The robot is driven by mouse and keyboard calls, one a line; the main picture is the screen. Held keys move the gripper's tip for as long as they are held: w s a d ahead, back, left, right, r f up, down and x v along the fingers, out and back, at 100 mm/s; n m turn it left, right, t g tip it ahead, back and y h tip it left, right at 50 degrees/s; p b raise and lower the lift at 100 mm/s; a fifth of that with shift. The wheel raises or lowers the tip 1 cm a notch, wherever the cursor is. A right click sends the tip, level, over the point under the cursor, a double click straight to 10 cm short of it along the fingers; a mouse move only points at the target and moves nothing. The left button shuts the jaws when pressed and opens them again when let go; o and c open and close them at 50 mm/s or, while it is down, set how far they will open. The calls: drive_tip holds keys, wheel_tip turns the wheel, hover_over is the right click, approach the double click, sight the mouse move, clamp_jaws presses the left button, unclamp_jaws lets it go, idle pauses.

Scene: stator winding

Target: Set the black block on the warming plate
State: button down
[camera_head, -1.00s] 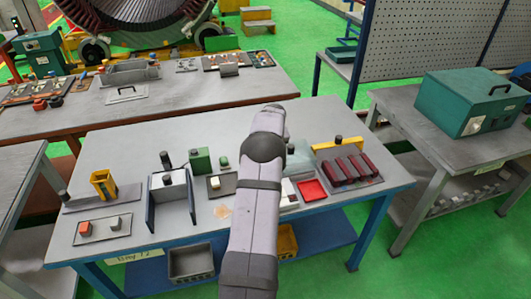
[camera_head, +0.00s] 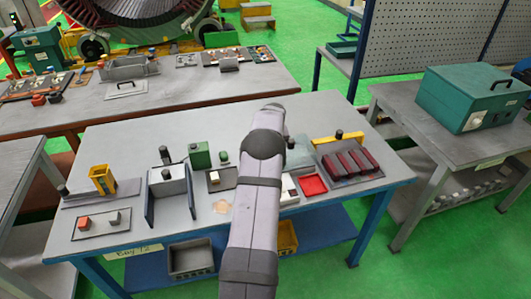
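I cannot pick out a black block for certain. A plate at the front left of the grey table holds an orange block (camera_head: 84,223) and a grey block (camera_head: 114,217). I cannot tell for certain which thing is the warming plate; a dark plate (camera_head: 215,187) with a small yellowish block (camera_head: 214,178) lies left of my arm. A pale grey-green plate (camera_head: 299,155) is partly hidden just right of my arm. My arm rises through the middle of the view and covers part of the table. My gripper is not visible.
A green box (camera_head: 200,155), a grey stand with dark side walls (camera_head: 168,190) and a yellow holder (camera_head: 102,179) stand on the table. To the right are a red tray (camera_head: 313,185) and several dark red bars (camera_head: 350,163). The table's back left is clear.

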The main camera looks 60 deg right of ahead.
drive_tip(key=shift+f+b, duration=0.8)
drive_tip(key=shift+b, duration=0.1)
idle(1.6)
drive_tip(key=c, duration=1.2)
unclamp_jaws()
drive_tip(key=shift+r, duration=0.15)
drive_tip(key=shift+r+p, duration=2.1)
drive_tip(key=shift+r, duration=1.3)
